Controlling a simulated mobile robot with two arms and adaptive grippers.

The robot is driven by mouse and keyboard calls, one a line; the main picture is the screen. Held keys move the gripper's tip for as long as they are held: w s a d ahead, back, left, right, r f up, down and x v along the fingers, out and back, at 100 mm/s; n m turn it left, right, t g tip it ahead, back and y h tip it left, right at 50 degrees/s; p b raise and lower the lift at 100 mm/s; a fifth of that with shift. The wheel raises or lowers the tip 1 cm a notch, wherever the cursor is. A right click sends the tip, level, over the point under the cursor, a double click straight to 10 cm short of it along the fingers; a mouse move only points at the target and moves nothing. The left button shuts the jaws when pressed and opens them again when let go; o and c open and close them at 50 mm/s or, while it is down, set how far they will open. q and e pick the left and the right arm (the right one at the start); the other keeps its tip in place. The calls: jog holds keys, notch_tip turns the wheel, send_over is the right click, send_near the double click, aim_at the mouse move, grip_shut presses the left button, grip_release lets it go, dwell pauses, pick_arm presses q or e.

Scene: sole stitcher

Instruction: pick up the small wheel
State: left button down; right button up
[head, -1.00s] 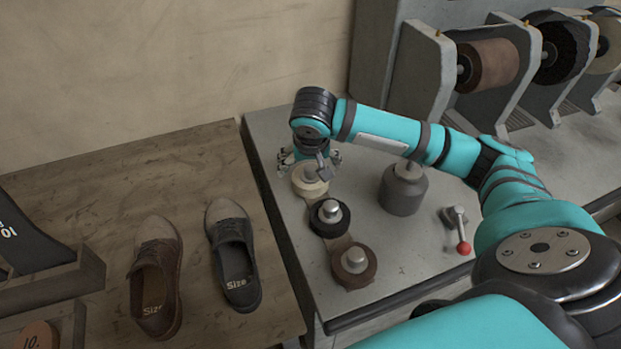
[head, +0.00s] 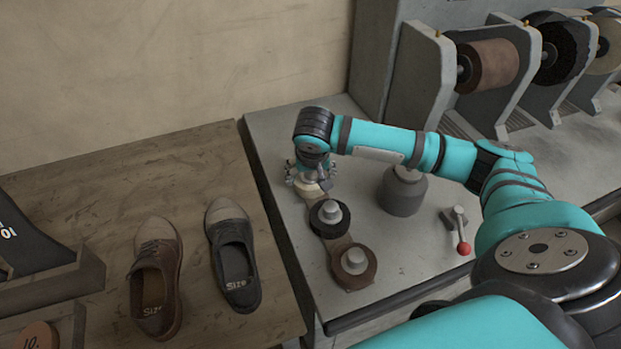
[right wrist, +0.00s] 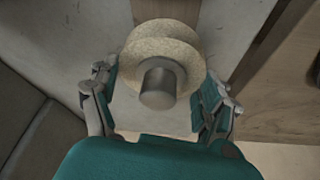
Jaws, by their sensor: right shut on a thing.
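A small cream wheel (head: 312,190) with a metal hub is at the far end of a row of wheels on the grey bench, partly hidden by my right gripper. My right gripper (head: 310,176) points down over it. In the right wrist view, the cream wheel (right wrist: 172,52) shows two pale rims and a grey hub. The fingers of my right gripper (right wrist: 160,82) are on both sides of it, shut on it. Whether it is clear of its holder I cannot tell. My left gripper is not in view.
A black wheel (head: 318,222) and a brown wheel (head: 369,266) sit nearer in the row. A grey canister (head: 402,194) and a red-knobbed lever (head: 461,232) stand to the right. Shoes (head: 234,255) are on the wooden table (head: 110,182) at left.

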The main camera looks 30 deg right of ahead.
jog(key=shift+c, duration=1.4)
jog(key=shift+r, duration=0.1)
jog(key=shift+w+r, duration=0.1)
jog(key=shift+r, duration=0.2)
jog(key=shift+c, duration=0.8)
notch_tip(320, 180, up, 9)
jog(key=shift+r, duration=0.15)
jog(key=shift+c, duration=0.8)
